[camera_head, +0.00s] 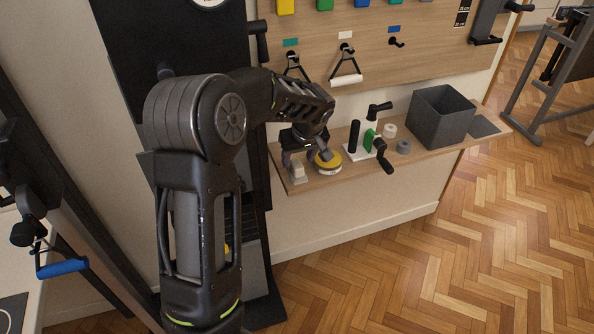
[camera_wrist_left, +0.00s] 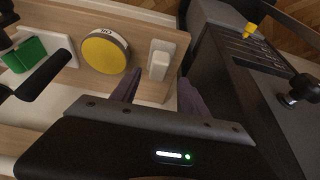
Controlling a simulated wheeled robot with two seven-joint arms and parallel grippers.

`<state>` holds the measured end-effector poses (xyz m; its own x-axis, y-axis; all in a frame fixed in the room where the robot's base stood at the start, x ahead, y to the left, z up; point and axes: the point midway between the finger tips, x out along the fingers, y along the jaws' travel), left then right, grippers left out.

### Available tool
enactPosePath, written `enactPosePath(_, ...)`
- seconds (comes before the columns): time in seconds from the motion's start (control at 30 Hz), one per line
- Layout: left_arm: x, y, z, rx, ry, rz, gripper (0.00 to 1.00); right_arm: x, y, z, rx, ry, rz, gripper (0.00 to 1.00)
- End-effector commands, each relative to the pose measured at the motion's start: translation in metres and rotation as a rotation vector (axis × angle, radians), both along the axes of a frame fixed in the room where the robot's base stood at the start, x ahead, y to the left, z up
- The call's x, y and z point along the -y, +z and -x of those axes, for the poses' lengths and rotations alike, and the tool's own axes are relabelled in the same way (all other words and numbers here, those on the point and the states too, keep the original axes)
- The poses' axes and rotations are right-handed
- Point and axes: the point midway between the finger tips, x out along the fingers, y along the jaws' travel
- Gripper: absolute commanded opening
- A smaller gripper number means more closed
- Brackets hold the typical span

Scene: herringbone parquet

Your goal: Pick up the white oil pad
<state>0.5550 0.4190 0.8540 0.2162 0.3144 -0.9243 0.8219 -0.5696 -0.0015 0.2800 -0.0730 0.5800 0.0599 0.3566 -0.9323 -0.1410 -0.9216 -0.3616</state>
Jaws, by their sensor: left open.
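The likely white oil pad is a small white block (camera_head: 297,172) at the left end of the wooden shelf. In the left wrist view the white block (camera_wrist_left: 159,62) stands between and just beyond the fingertips. My left gripper (camera_head: 308,162) is open above the shelf end, with one finger by the white block and the other near the yellow disc. In the wrist view the open gripper (camera_wrist_left: 160,90) holds nothing, and a gap shows between it and the block. My right gripper is not in view.
A yellow-topped round disc (camera_head: 328,165) sits close beside the white block. A green-and-black fixture (camera_head: 369,141), small round pieces and a grey bin (camera_head: 440,116) stand along the shelf (camera_head: 340,179). A wooden tool board (camera_head: 400,60) hangs behind. A dark cabinet (camera_wrist_left: 235,60) borders the shelf's end.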

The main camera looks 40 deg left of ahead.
Motion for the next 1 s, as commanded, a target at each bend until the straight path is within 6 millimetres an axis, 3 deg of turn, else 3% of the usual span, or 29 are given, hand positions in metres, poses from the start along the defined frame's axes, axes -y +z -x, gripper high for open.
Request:
enactPosePath(0.33,-0.002,-0.005,-0.002,-0.001,0.0,-0.001,0.53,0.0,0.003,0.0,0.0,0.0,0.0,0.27)
enactPosePath(0.7,-0.013,-0.047,-0.013,0.001,0.0,0.0,0.53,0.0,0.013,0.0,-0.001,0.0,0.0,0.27)
enactPosePath(1.0,-0.014,-0.048,-0.014,0.002,-0.001,0.0,0.53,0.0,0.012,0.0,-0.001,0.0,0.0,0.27)
